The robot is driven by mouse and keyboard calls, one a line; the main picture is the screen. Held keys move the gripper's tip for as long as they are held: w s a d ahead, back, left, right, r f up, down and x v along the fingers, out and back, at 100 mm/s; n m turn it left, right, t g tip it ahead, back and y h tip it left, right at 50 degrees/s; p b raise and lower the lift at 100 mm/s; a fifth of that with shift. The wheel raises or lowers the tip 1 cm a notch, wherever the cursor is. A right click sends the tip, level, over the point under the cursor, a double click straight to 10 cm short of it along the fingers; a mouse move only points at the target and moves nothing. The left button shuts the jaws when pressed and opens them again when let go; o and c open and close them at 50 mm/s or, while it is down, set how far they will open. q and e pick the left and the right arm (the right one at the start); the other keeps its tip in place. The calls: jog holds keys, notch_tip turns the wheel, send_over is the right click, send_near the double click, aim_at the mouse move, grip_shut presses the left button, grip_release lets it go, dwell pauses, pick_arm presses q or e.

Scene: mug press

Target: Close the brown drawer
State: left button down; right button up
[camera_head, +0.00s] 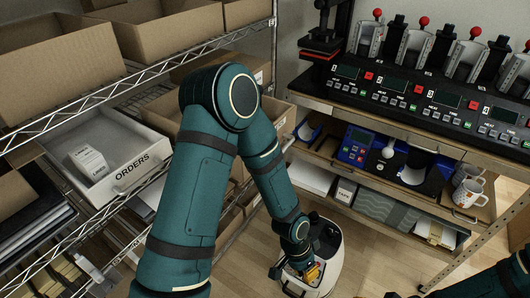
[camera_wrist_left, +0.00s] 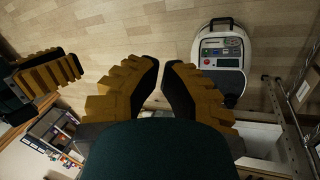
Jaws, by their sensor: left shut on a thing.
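The brown drawer (camera_head: 279,124) is a cardboard-coloured bin on the left wire rack, to the right of the grey-white drawer marked ORDERS (camera_head: 139,173). Its front has a handle; my left arm hides much of it, so I cannot tell exactly how far out it stands. My left gripper (camera_head: 312,270) is low in the head view, apart from the drawer. In the left wrist view its yellow-and-black fingers (camera_wrist_left: 160,65) are nearly together; what lies between them cannot be made out. My right gripper (camera_wrist_left: 45,76) is at the left of the wrist view; its opening is unclear.
The rack (camera_head: 80,104) carries cardboard boxes (camera_head: 175,33). The ORDERS drawer stands pulled out with a small white box (camera_head: 88,161) inside. At right, a bench holds mug presses (camera_head: 430,45); mugs (camera_head: 468,190) and a blue device (camera_head: 355,146) sit below.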

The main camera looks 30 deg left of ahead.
pick_arm(q)
jog(key=w+a+r+m+y+p, duration=0.1)
jog(key=w+a+r+m+y, duration=0.3)
jog(key=r, duration=0.6)
jog(key=w+a+r+m+t+y+p, duration=0.15)
jog(key=w+r+m+y, duration=0.3)
jog(key=r, duration=0.55)
jog(key=w+a+r+m+y+p, duration=0.1)
jog(key=w+a+r+m+y, duration=0.3)
jog(key=r, duration=0.6)
jog(key=a+f+m, duration=0.1)
jog(key=a+f, duration=0.6)
jog(key=a, duration=0.3)
jog(key=shift+w+a+f+b, duration=0.2)
jog(key=shift+w+b, duration=0.05)
jog(key=shift+b, duration=0.2)
jog(key=shift+a, duration=0.1)
jog(key=a+p, duration=0.1)
jog(key=a, duration=0.7)
jog(key=w+a, duration=0.1)
jog(key=a, duration=0.8)
jog(key=w+a+p, duration=0.1)
jog(key=a, duration=0.8)
jog(key=shift+p, duration=0.35)
